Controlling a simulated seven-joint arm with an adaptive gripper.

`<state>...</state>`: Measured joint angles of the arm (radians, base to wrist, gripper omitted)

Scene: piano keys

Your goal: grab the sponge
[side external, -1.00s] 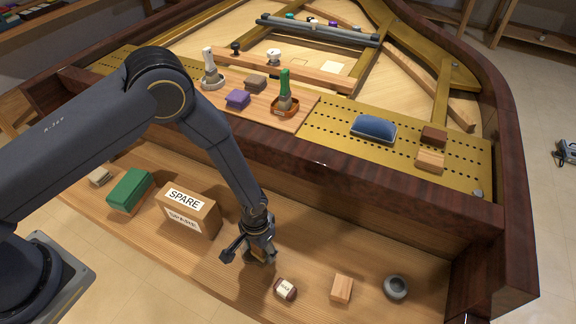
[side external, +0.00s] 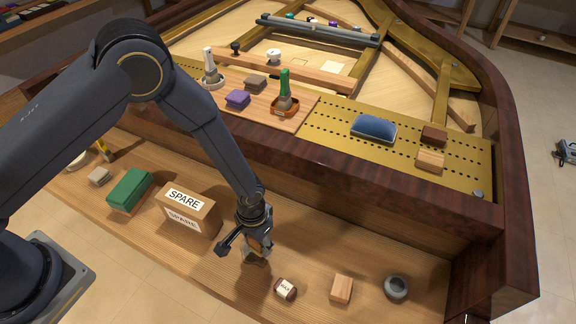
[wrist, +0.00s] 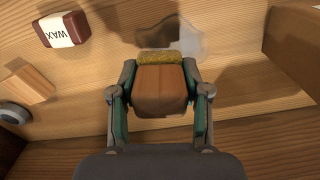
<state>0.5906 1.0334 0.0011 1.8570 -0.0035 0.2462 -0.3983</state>
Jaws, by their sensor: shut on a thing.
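A brown block with a rough yellow layer at its far end, which looks like the sponge (wrist: 160,92), sits between the two fingers of my gripper (wrist: 159,80) in the wrist view. The fingers press on its two sides. In the side view my gripper (side external: 256,238) is low over the wooden shelf, right of the SPARE box, and mostly hides the sponge. A pale, glossy patch (wrist: 190,40) lies on the shelf just past the sponge. The sponge appears slightly above the wood.
The SPARE box (side external: 190,210) stands left of my gripper. A WAX container (side external: 285,289), a wooden block (side external: 341,288) and a grey round piece (side external: 396,287) lie to the right. A green box (side external: 130,188) is farther left. The dark wooden rail (side external: 330,178) rises behind.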

